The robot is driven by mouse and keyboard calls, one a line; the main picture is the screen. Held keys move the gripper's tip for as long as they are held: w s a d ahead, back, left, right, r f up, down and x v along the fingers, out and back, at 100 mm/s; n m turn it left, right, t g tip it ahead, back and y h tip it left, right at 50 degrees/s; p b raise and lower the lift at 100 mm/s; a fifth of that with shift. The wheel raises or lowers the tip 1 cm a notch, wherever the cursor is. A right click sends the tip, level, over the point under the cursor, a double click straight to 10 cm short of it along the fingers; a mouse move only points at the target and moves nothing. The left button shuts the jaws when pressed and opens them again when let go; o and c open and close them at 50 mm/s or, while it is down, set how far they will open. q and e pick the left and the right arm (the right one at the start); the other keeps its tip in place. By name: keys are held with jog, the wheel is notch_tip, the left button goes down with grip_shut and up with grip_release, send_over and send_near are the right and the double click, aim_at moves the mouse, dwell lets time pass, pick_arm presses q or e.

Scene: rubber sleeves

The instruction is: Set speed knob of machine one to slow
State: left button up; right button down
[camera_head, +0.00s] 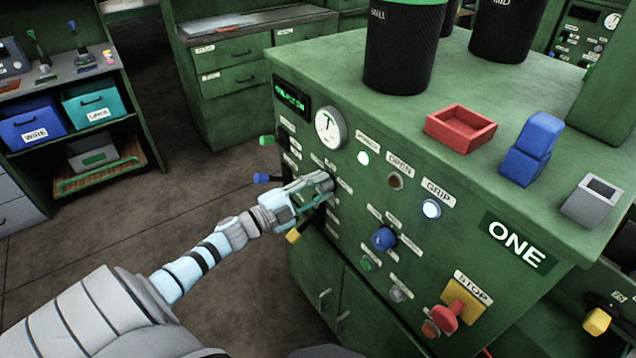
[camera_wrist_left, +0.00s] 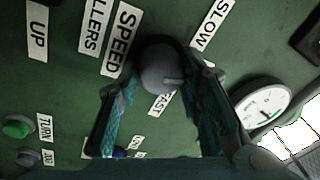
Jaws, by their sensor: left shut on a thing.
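Machine one (camera_head: 530,225) is a green cabinet with a front panel of knobs, buttons and labels; its sign reads ONE. The round grey speed knob (camera_wrist_left: 160,68) sits beside the SPEED label (camera_wrist_left: 120,38) in the left wrist view. The SLOW label (camera_wrist_left: 212,25) is to its upper right and the FAST label (camera_wrist_left: 160,102) just below. A small pale mark on the knob points to the lower right, between these two labels. My left gripper (camera_head: 318,187) is at the panel, shut on the knob, with a finger on either side. My right gripper is not in view.
A round gauge (camera_head: 330,128) is just above my left gripper. A blue knob (camera_head: 384,238) and a red STOP button (camera_head: 444,318) are to the right. Levers stick out at the panel's left, including a blue-tipped one (camera_head: 262,178). Open floor is left of the machine.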

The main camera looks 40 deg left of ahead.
pick_arm(q)
jog(key=n+y+p, duration=0.1)
jog(key=n+p, duration=0.1)
jog(key=n, duration=0.2)
jog(key=shift+r+n, duration=0.1)
jog(key=shift+n, duration=0.3)
jog(key=shift+n+p, duration=0.55)
jog(key=shift+n, duration=0.75)
jog(key=shift+t+y, duration=0.3)
jog(key=o, duration=1.2)
jog(key=shift+c, duration=0.2)
jog(key=v, duration=1.2)
